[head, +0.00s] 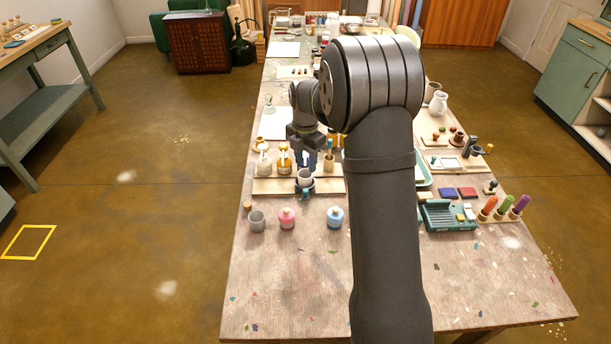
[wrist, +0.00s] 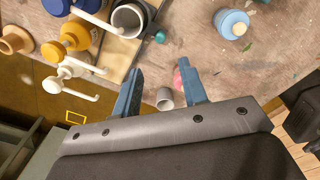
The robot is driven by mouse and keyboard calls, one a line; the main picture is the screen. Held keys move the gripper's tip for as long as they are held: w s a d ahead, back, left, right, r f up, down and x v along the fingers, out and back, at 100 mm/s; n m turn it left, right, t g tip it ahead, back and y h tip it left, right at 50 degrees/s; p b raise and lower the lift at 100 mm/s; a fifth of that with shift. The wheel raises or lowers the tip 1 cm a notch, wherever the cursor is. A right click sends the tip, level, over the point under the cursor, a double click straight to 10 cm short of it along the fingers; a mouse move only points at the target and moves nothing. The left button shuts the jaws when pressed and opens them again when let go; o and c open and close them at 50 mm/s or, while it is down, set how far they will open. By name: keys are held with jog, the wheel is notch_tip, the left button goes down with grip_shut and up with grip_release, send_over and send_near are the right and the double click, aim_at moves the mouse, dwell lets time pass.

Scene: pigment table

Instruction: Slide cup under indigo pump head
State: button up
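The grey-white cup (head: 305,175) stands in a dark holder with a teal knob at the front edge of the wooden board. In the wrist view the cup (wrist: 128,20) shows its open mouth, and a white spout from the indigo bottle (wrist: 57,5) reaches across to its rim. I cannot tell whether the spout tip is centred over it. My gripper (wrist: 160,66) is open, with nothing held between its blue fingers. In the head view my gripper (head: 305,157) is above and behind the cup, and it partly hides the indigo bottle.
An amber pump bottle (wrist: 75,34) and a white one (wrist: 56,52) stand beside the indigo one. A grey cup (head: 257,221), a pink jar (head: 287,219) and a blue jar (head: 335,217) stand in front of the board (head: 270,186). The table's front left is clear.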

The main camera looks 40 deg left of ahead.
notch_tip(320, 180, up, 6)
send_over(306, 190)
jog(key=shift+a+r, duration=0.1)
jog(key=shift+r, duration=0.05)
dwell(0.3)
notch_tip(306, 190, down, 18)
jog(key=shift+r, duration=0.25)
jog(key=shift+w, duration=0.1)
jog(key=shift+r, duration=0.1)
dwell(0.4)
